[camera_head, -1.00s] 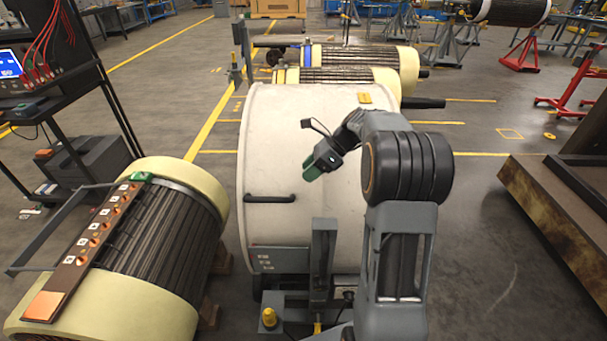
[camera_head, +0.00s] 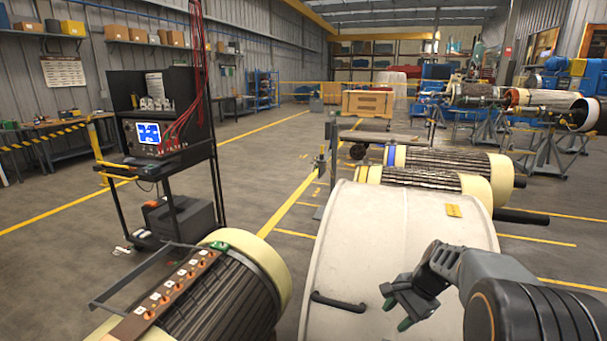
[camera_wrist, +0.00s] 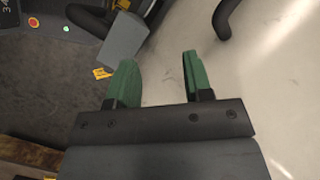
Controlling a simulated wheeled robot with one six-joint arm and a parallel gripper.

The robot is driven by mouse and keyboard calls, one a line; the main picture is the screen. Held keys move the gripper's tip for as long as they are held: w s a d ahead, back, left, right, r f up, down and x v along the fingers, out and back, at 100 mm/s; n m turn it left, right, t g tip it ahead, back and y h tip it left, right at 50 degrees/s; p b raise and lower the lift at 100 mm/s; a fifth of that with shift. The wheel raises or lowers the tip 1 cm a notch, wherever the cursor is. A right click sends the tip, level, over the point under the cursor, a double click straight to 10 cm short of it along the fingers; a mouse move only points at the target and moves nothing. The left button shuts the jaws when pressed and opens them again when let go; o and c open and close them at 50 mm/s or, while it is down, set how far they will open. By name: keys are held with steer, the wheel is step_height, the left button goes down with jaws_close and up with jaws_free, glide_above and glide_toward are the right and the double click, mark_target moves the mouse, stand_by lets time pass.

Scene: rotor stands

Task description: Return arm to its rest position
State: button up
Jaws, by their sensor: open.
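My gripper (camera_head: 396,306) is in front of the large white drum-shaped housing (camera_head: 385,225), at the lower right of the head view. In the wrist view its two green-tipped fingers (camera_wrist: 160,80) stand apart with nothing between them. The white curved surface also fills the right of the wrist view (camera_wrist: 275,80). I cannot tell how far the fingers are from it. My arm is folded, with its dark joint at the lower right corner of the head view.
A rotor (camera_head: 225,300) with a strip of labelled terminals lies at the lower left. A black test cart (camera_head: 165,150) with a screen and red cables stands behind it. More rotors (camera_head: 435,165) lie beyond the white housing.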

steer(key=s+a+r+n+t+h+p, duration=0.1)
steer(key=s+a+r+n+h+p, duration=0.1)
steer(key=s+r+n, duration=0.4)
steer(key=s+a+r+n+t+h+p, duration=0.2)
steer(key=s+a+r+n+p, duration=0.2)
steer(key=s+r, duration=0.4)
steer(key=n+p, duration=0.1)
steer(key=n, duration=0.1)
steer(key=shift+s+a+n+h+p, duration=0.35)
steer(key=shift+a+n+h+p, duration=0.05)
steer(key=shift+c, duration=0.3)
stand_by(1.6)
